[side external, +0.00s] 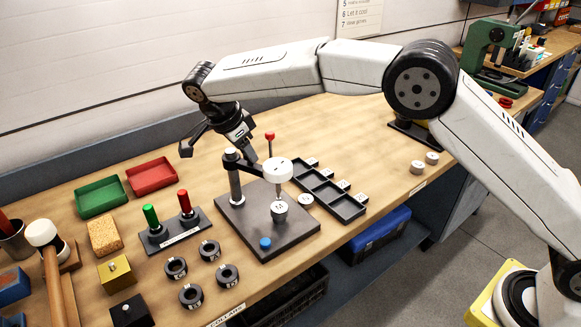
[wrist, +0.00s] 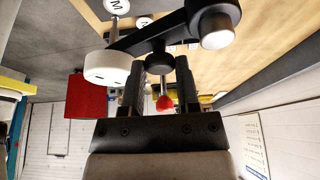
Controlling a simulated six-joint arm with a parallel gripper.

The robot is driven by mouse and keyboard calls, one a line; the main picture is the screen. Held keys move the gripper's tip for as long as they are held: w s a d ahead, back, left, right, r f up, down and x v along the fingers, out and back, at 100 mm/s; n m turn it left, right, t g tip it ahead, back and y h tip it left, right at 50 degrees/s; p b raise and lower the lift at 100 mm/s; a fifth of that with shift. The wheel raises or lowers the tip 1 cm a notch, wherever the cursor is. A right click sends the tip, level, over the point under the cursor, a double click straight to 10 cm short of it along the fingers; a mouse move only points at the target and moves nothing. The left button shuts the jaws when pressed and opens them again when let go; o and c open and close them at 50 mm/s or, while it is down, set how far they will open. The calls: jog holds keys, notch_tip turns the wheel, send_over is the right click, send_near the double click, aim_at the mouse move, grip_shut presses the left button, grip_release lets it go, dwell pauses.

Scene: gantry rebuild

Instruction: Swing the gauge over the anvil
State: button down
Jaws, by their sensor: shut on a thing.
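The gauge (side external: 278,170) is a round white disc at the end of a black swing arm (wrist: 185,27), which pivots on an upright post (side external: 236,184). In the side view it hangs directly above the short round anvil (side external: 279,214), which stands on the dark base plate (side external: 240,225); exact alignment is hard to tell. The gauge also shows in the wrist view (wrist: 105,68), left of the fingers. My gripper (wrist: 160,76) is shut on the arm's handle, a dark stem with a red ball (wrist: 164,103) that also shows in the side view (side external: 270,136). The fingertips partly hide the stem.
A blue knob (side external: 265,243) stands at the plate's front. A black compartment tray (side external: 345,209) lies right of it. A stand with green and red plugs (side external: 176,233) and several dark collars (side external: 191,295) are to the left. Green (side external: 101,197) and red (side external: 152,176) bins sit behind.

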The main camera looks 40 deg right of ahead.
jog(key=shift+c, duration=1.6)
grip_release()
jog(key=shift+a+r, duration=0.1)
jog(key=shift+r, duration=0.05)
jog(key=v, duration=0.7)
jog(key=shift+r, duration=0.3)
